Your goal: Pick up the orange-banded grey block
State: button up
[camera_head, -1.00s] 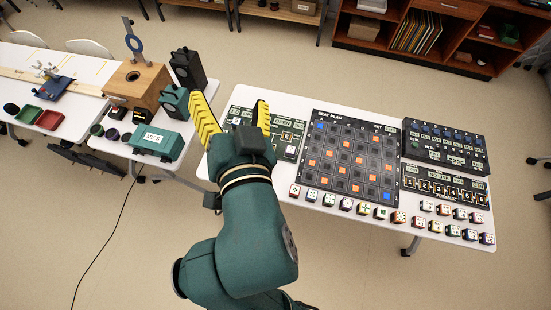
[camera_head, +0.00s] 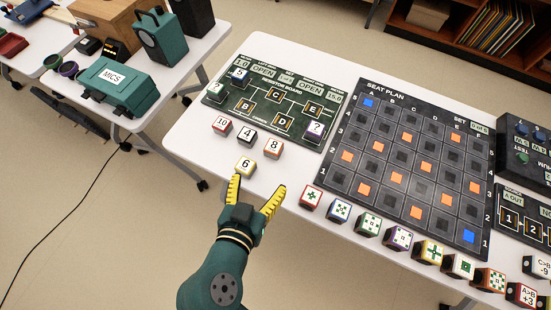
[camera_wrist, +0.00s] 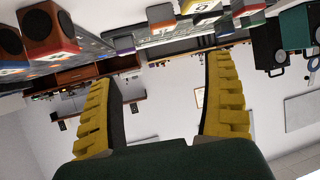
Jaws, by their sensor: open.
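A small block with an orange band and an 8 on its white top (camera_head: 273,147) stands on the white table, just in front of the resistor board. A grey block with an orange band (camera_wrist: 160,14) at the top of the wrist view looks like the same one. My gripper (camera_head: 256,189) is open and empty at the table's front edge, its yellow fingers apart. It is nearer the front than the orange-banded block and apart from it. The yellow-banded block marked 6 (camera_head: 245,166) is close to the left fingertip. The wrist view shows the room upside down between the fingers.
Blocks marked 10 (camera_head: 221,127) and 4 (camera_head: 247,135) stand left of the orange-banded one. The resistor board (camera_head: 232,101) lies behind, the seat plan board (camera_head: 345,195) to the right. A row of symbol blocks (camera_head: 369,223) lines the front edge.

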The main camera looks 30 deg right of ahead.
aim_at(273, 149)
jog(key=b+x, duration=0.3)
jog(key=x, duration=0.8)
jog(key=shift+w+f, duration=0.1)
jog(key=w+d+f+b, duration=0.2)
jog(key=w+f+b, duration=0.1)
jog(key=shift+w, duration=0.1)
jog(key=shift+w+d, duration=0.3)
jog(key=shift+d, duration=0.05)
jog(key=shift+s, duration=0.1)
jog(key=shift+c, duration=0.5)
jog(key=c, duration=1.3)
